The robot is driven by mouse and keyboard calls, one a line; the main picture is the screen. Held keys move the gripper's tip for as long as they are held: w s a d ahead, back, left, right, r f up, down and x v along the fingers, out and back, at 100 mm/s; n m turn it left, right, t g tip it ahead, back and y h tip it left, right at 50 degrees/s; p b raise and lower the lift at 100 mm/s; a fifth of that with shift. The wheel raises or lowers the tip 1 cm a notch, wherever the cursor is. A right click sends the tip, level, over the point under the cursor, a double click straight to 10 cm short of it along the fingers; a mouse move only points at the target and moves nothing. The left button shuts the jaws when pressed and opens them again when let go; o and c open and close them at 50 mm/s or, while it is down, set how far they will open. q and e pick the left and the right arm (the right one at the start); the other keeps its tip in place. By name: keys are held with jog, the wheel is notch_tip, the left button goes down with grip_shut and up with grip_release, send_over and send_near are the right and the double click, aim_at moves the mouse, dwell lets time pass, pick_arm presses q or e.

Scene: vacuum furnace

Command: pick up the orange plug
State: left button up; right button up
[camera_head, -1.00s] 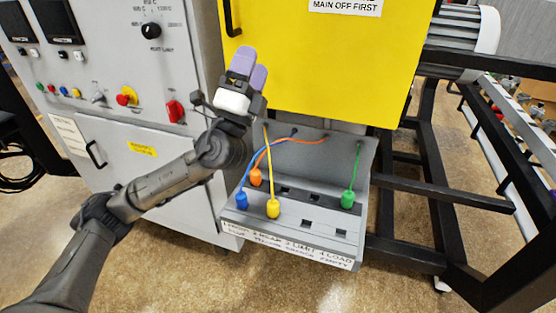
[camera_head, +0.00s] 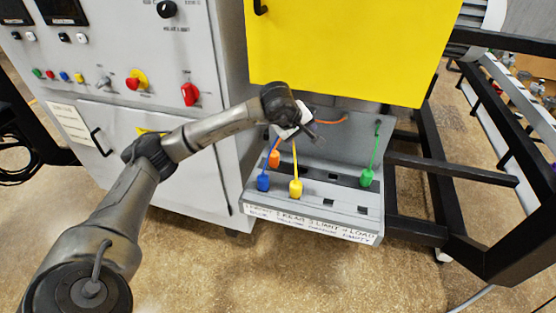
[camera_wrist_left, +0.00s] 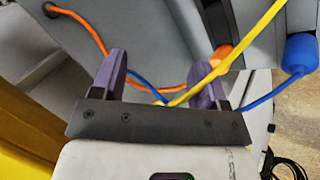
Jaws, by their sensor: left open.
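The orange plug (camera_head: 274,159) sits in the back row of the grey socket panel (camera_head: 330,191), at its left, with an orange cable rising behind it. In the left wrist view the orange plug (camera_wrist_left: 222,55) shows partly behind the yellow cable, beyond the right-hand finger. My left gripper (camera_head: 306,132) hangs in front of the panel's back wall, above and right of the orange plug and apart from it. In the left wrist view its purple fingers are open (camera_wrist_left: 160,82). Yellow, blue and orange cables cross the view around the fingers. My right gripper is out of view.
A blue plug (camera_head: 263,182) and a yellow plug (camera_head: 296,187) stand in front of the orange one, with cables running up. A green plug (camera_head: 366,177) stands at the right. The yellow cabinet door (camera_head: 340,50) overhangs the panel. The grey control cabinet (camera_head: 190,140) is at the left.

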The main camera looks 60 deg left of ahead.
aim_at(274, 153)
pick_arm(q)
jog(key=s+a+f+m+g+y, duration=0.2)
jog(key=s+a+m+g+y, duration=0.1)
jog(key=s+g, duration=0.25)
jog(key=shift+m+t, duration=0.45)
jog(key=shift+m, duration=0.05)
jog(key=b+x, duration=0.1)
jog(key=x, duration=0.3)
jog(key=b+x, duration=0.1)
jog(key=x, duration=0.3)
jog(key=shift+s+a+f, duration=0.1)
jog(key=shift+s, duration=0.1)
jog(key=x, duration=0.1)
jog(key=b+x, duration=0.1)
jog(key=x, duration=0.2)
jog(key=shift+s+f+b, duration=0.1)
jog(key=shift+s+b, duration=0.15)
jog(key=shift+b, duration=0.05)
jog(key=shift+w+a+f+h, duration=0.15)
jog(key=shift+f+h, duration=0.15)
jog(key=shift+f, duration=0.3)
jog(key=shift+c, duration=0.4)
jog(key=c, duration=0.9)
